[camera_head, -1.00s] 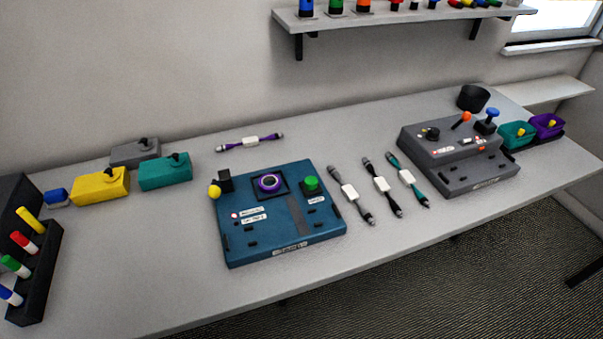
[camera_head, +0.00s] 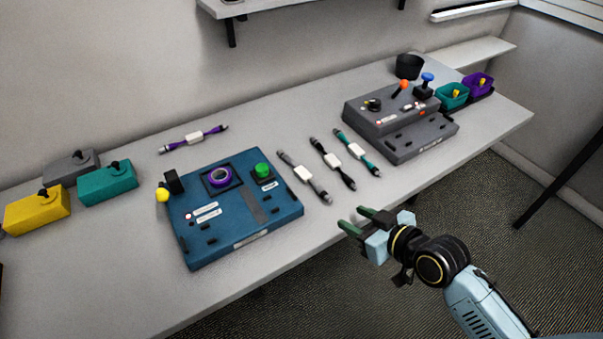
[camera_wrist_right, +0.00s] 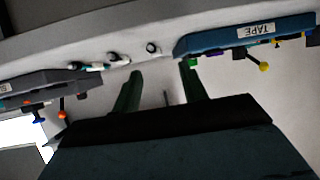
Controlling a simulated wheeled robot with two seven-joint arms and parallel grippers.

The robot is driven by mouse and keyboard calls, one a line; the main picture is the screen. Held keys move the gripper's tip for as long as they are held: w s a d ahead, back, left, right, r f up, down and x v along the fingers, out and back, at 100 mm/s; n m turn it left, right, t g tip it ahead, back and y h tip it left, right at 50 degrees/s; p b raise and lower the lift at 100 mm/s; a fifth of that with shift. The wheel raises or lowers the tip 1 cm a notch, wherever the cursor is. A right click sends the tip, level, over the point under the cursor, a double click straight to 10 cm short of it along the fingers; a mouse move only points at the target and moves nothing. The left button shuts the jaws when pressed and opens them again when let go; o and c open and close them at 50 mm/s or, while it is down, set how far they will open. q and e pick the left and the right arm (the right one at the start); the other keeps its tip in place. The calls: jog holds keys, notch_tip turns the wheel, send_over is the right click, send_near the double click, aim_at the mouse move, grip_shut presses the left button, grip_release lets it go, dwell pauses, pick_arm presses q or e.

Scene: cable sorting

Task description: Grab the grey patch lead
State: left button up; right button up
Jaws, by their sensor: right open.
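The grey patch lead (camera_head: 291,162) lies on the table just right of the blue panel, with a white label around its middle. Beside it to the right lie a black lead (camera_head: 324,151) and a teal lead (camera_head: 344,137), each with a white label. My right gripper (camera_head: 350,219) is open and empty at the table's front edge, in front of the leads and apart from them. In the right wrist view its two green fingers (camera_wrist_right: 160,82) stand apart, with lead ends (camera_wrist_right: 152,48) beyond them. My left gripper is not in view.
The blue panel (camera_head: 280,212) with a green button stands left of the leads. A dark grey control box (camera_head: 392,147) stands right of them. A purple lead (camera_head: 194,138) lies at the back. Yellow (camera_head: 37,210) and teal (camera_head: 108,184) boxes stand at left.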

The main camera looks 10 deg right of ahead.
jog(key=w, duration=0.2)
jog(key=b, duration=0.1)
send_near(320, 189)
jog(key=shift+w+a+f+t, duration=0.2)
jog(key=shift+w+a+f, duration=0.15)
jog(key=shift+w+f, duration=0.2)
jog(key=shift+w+a+f+t, duration=0.2)
jog(key=shift+w+a+f, duration=0.2)
jog(key=shift+w, duration=0.25)
jog(key=shift+b+x, duration=0.4)
jog(key=shift+x, duration=2.5)
jog(key=shift+d, duration=0.1)
jog(key=shift+c, duration=0.3)
grip_shut()
